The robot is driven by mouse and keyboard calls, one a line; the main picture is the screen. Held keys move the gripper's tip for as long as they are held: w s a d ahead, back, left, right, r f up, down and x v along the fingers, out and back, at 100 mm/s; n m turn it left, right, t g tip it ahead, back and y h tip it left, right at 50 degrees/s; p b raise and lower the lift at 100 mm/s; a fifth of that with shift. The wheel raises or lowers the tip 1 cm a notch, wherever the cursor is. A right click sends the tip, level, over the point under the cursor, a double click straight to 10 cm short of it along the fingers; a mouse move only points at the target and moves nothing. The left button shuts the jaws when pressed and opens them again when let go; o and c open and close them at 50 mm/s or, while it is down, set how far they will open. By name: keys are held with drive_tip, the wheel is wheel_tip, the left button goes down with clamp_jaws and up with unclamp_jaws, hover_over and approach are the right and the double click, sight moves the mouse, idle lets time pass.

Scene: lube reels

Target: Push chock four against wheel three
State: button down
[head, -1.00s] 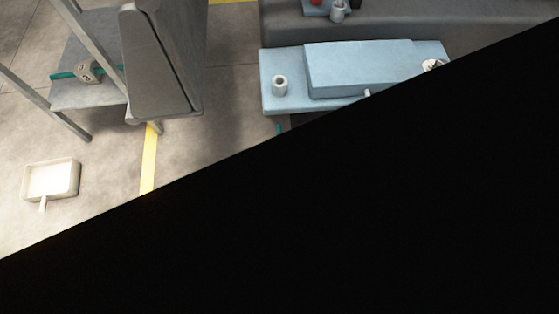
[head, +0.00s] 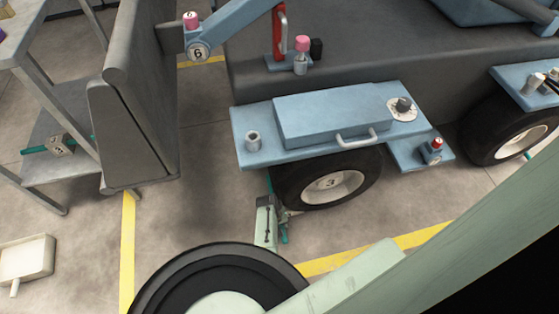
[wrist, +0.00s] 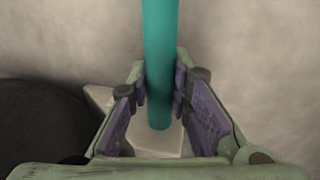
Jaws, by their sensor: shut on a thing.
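Wheel three (head: 333,184), a black tyre with a pale hub marked 3, stands under a blue fender. My gripper (head: 277,219) is low beside the tyre's left side, near the floor. In the wrist view my gripper (wrist: 160,82) is shut around a teal handle (wrist: 160,40). A pale block, the chock (wrist: 160,142), shows below the handle's end; its number is not readable. The dark tyre is at the left of the wrist view. In the head view my gripper mostly hides the chock, so I cannot tell whether it touches the tyre.
Another chock with a teal handle (head: 60,146) lies on a grey shelf at left. A pale tray (head: 27,259) is on the floor. A grey upright panel (head: 120,130) stands left of the fender. A second wheel (head: 512,135) is at right. Floor between panel and wheel is clear.

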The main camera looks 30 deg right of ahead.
drive_tip(key=c, duration=1.4)
unclamp_jaws()
drive_tip(key=shift+s, duration=0.1)
